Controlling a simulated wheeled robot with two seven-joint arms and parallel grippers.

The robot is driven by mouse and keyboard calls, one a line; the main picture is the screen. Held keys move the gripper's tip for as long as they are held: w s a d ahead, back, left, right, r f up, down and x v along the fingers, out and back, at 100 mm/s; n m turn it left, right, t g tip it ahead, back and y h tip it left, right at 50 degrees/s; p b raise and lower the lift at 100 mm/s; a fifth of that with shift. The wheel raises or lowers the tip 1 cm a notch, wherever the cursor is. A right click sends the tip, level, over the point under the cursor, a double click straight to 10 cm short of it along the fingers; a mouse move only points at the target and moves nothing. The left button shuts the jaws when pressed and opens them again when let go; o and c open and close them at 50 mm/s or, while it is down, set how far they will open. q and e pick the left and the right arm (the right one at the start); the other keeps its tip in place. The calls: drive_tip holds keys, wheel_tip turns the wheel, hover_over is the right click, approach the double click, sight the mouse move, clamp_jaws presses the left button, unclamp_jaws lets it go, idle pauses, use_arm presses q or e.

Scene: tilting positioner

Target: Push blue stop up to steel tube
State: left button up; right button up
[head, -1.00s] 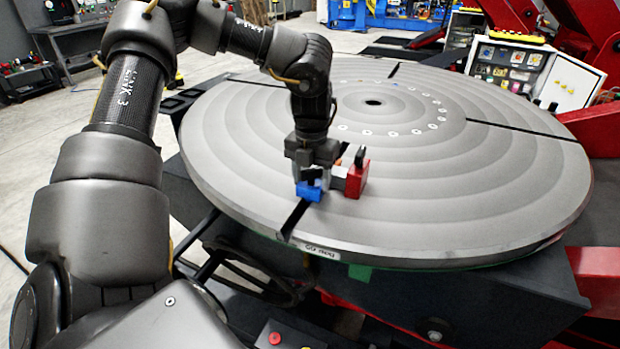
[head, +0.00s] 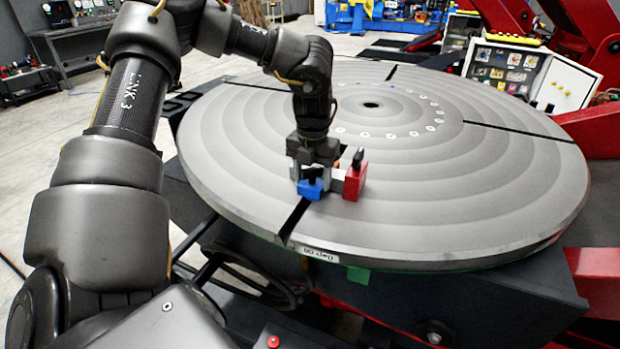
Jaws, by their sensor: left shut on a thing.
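The blue stop (head: 310,189) sits at the slot near the front of the round grey table (head: 440,200). My left gripper (head: 312,176) points down over it and is shut on it. A small grey piece, likely the steel tube (head: 337,186), shows between the blue stop and a red block (head: 355,182) with a black knob. The gripper hides most of this piece, and I cannot tell whether the blue stop touches it. My right gripper is not in view.
Dark radial slots (head: 295,220) cut the table top. The rest of the top is clear around a centre hole (head: 371,105).

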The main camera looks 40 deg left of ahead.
use_arm(q)
drive_tip(key=o, duration=1.9)
drive_tip(key=shift+w, duration=0.1)
drive_tip(key=shift+o, duration=0.2)
drive_tip(key=shift+r+p, duration=1.9)
drive_tip(key=shift+r, duration=1.35)
drive_tip(key=shift+d+r, duration=0.15)
drive_tip(key=shift+r, duration=0.25)
drive_tip(key=shift+f, duration=0.1)
